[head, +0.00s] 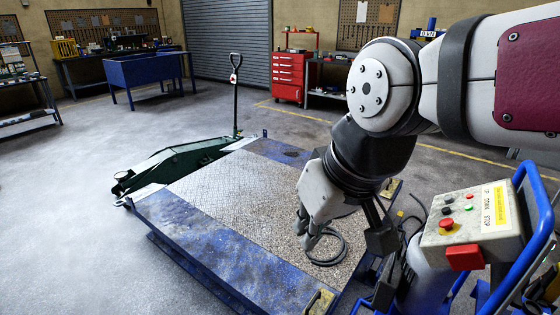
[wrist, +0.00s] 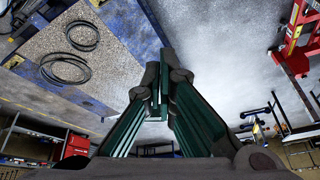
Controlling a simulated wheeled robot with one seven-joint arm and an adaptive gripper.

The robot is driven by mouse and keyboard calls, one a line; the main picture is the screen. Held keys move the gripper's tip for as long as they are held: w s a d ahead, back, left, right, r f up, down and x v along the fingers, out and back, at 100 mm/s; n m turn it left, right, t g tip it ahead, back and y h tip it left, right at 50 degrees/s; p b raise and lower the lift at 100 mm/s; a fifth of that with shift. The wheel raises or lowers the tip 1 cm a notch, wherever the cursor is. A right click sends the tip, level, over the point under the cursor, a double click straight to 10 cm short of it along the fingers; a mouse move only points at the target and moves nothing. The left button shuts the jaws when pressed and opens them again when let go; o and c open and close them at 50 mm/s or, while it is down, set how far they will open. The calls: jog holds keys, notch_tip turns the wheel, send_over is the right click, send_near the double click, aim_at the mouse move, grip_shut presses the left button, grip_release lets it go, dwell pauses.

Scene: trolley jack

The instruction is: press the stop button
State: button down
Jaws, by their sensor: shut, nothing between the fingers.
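A grey control box (head: 470,235) stands at the right in the head view, with a label reading UP, DOWN, STOP. A red block (head: 465,257) is on the box's front side. My gripper (head: 308,241) points down over the lift platform, left of the box and well apart from it. In the wrist view its green-padded fingers (wrist: 160,95) are shut and empty. The box does not show there.
The blue lift platform (head: 225,205) has a coiled black cable (head: 326,247) on it. A blue trolley frame (head: 541,215) borders the control box. A dark green trolley jack (head: 165,170) stands behind the platform. The floor at left is clear.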

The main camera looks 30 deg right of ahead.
aim_at(446, 222)
jog(key=w+d+f+m+h+p, duration=0.1)
jog(key=w+d+f, duration=0.4)
jog(key=w+d, duration=0.4)
jog(key=w+d+f+h+p, duration=0.1)
jog(key=w+d+f, duration=0.55)
jog(key=d, duration=0.45)
jog(key=s+d+n+g+h, duration=0.1)
jog(key=d+h, duration=0.3)
jog(key=d, duration=0.9)
jog(key=s+d+f+n+g+h+p, duration=0.1)
jog(key=s+d+g+h, duration=0.1)
jog(key=d, duration=1.1)
jog(key=g+h, duration=0.1)
jog(key=h, duration=0.1)
jog(key=shift+s+f+n+h, duration=0.2)
jog(key=shift+f+n+h, duration=0.1)
jog(key=shift+n+h, duration=0.1)
jog(key=shift+s+d+f+b, duration=0.4)
jog(key=shift+s+f, duration=0.4)
jog(key=shift+f, duration=0.35)
jog(key=shift+s+d+f+b, duration=0.35)
jog(key=shift+s+f, duration=0.45)
jog(key=shift+f, duration=0.35)
jog(key=shift+s+d+f+b, duration=0.4)
jog(key=shift+s+f, duration=0.4)
jog(key=shift+f, duration=0.35)
jog(key=shift+s+f, duration=0.1)
